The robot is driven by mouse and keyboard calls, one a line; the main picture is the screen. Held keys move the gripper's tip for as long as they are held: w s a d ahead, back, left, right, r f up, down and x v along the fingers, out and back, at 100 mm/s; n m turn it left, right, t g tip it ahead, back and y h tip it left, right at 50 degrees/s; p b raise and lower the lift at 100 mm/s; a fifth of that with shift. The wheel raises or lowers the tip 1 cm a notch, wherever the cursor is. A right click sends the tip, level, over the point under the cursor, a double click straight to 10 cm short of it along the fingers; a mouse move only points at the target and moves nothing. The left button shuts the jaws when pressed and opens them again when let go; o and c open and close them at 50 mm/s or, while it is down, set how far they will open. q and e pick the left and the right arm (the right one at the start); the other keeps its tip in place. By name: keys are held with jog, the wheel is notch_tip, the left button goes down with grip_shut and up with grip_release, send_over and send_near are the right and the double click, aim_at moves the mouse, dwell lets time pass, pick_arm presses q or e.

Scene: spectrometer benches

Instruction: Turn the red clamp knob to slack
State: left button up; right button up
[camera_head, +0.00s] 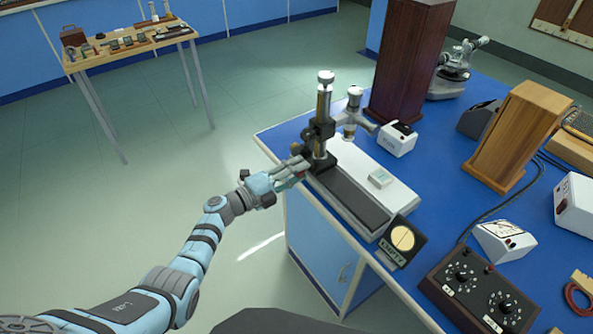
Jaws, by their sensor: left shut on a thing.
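The brass and black instrument (322,118) stands upright on a white and dark base near the left corner of the blue bench. My left gripper (297,171) reaches in from the left over the bench edge. Its fingers are shut at the foot of the instrument's column. A small bit of red, the clamp knob (302,173), shows at the fingertips. The fingers hide most of the knob, so its turn position cannot be told. My right gripper is out of view.
A wooden cabinet (410,60), a white box (397,139) and a slanted wooden case (518,135) stand behind and right. A round dial sign (402,240) and a black knob box (478,292) are nearer. Open floor lies left of the bench.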

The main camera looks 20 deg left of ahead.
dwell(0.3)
pick_arm(q)
jog(key=o, duration=1.2)
jog(key=shift+c, duration=0.2)
jog(key=v, duration=1.2)
